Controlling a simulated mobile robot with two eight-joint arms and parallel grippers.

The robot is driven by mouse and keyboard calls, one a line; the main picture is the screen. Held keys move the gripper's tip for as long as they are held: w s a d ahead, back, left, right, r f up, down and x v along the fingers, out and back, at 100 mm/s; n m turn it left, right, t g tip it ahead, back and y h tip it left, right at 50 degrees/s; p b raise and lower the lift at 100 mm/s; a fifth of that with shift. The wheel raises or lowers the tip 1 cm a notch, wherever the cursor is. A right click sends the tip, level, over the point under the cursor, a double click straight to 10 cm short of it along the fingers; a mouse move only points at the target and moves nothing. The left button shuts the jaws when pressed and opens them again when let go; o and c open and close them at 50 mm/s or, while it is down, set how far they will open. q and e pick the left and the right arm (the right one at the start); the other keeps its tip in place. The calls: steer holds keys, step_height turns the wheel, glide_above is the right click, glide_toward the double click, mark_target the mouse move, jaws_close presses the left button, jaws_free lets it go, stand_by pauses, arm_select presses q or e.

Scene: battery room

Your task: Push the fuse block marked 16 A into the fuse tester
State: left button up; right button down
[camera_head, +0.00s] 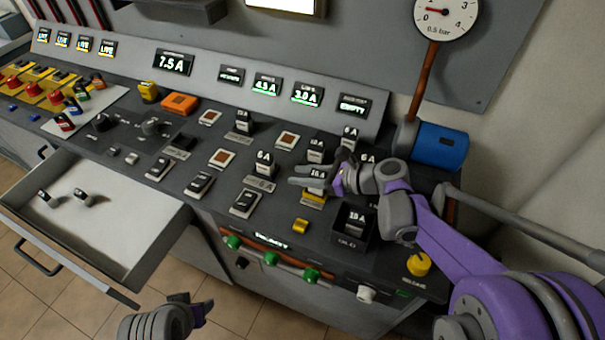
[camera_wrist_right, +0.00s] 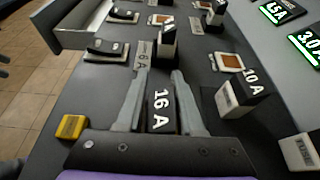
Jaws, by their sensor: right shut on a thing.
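The fuse block marked 16 A (camera_head: 317,175) is dark with a white label; it also shows in the right wrist view (camera_wrist_right: 161,108). My right gripper (camera_head: 318,181) is shut on it, with a finger along each side in the wrist view (camera_wrist_right: 160,78). The block is upright over a yellow-edged spot on the panel; I cannot tell whether its foot touches the panel. My left gripper (camera_head: 200,306) is low at the front, away from the panel, its jaws unclear. I cannot make out which fitting is the fuse tester; a display (camera_head: 354,105) at the back right reads EMPTY.
Other fuse blocks stand close by, marked 6 A (camera_head: 265,160) and 10 A (camera_head: 316,148). A dark box (camera_head: 350,241) holds another 10 A block. An open drawer (camera_head: 120,235) juts out at left with two small dark items.

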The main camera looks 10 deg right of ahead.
steer(key=shift+f+b, duration=0.4)
steer(key=shift+f, duration=0.15)
steer(key=c, duration=0.8)
jaws_free()
steer(key=shift+p+v, duration=1.6)
steer(key=shift+v, duration=3.9)
steer(key=shift+s, duration=0.1)
